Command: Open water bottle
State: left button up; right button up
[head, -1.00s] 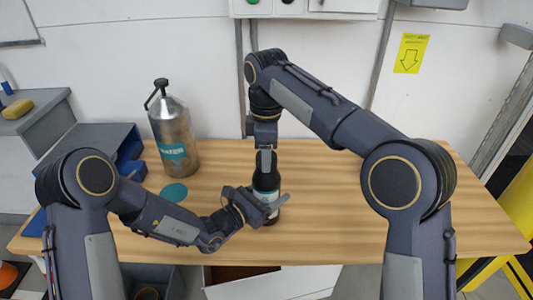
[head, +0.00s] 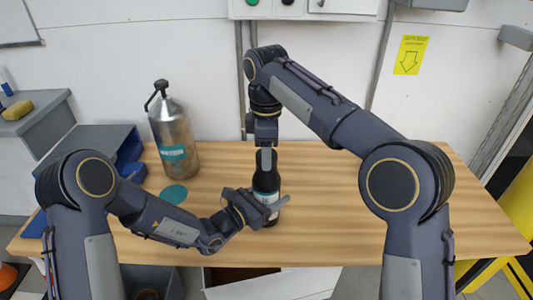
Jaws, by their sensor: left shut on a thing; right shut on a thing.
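A dark bottle (head: 266,183) with a pale and teal label stands upright on the wooden table, near the middle. My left gripper (head: 270,205) is shut around the bottle's body from the left and covers part of the label. My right gripper (head: 265,160) points straight down from above and is shut on the bottle's top. Its fingers hide the cap, so I cannot tell whether the cap is loose. A larger metal flask (head: 173,130) with a black top and a teal label stands apart, to the left at the back.
A flat teal disc (head: 173,194) lies in front of the metal flask. A blue-grey bin (head: 90,145) with blue pieces sits at the table's left end. The right half of the wooden table (head: 460,225) is clear. A white wall stands behind.

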jog(key=shift+r, duration=0.65)
jog(key=shift+r, duration=1.95)
pick_arm(q)
jog(key=o, duration=2)
jog(key=shift+c, duration=0.2)
